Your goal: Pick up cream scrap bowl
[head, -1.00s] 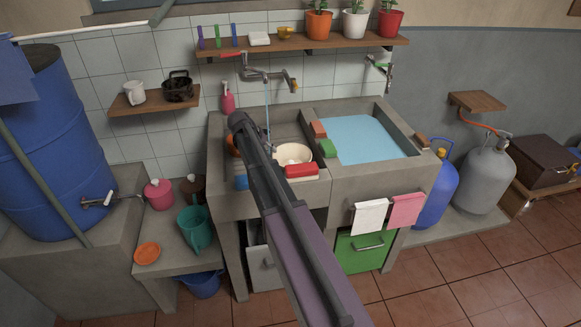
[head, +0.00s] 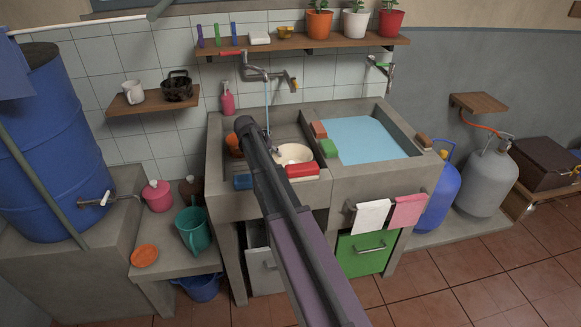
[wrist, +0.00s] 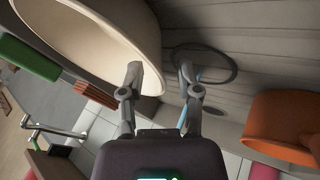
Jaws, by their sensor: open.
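The cream scrap bowl (head: 295,153) stands in the left basin of the sink, near the thin water stream from the tap. My arm covers its left part in the head view. In the wrist view the bowl (wrist: 110,40) fills the upper left, with its rim close to my gripper (wrist: 160,75). My gripper is open and empty. Its left finger overlaps the bowl's rim and its right finger is over the basin floor outside the bowl. I cannot tell whether the left finger touches the bowl.
A green block (head: 328,148) lies on the divider beside the water-filled basin (head: 365,140).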

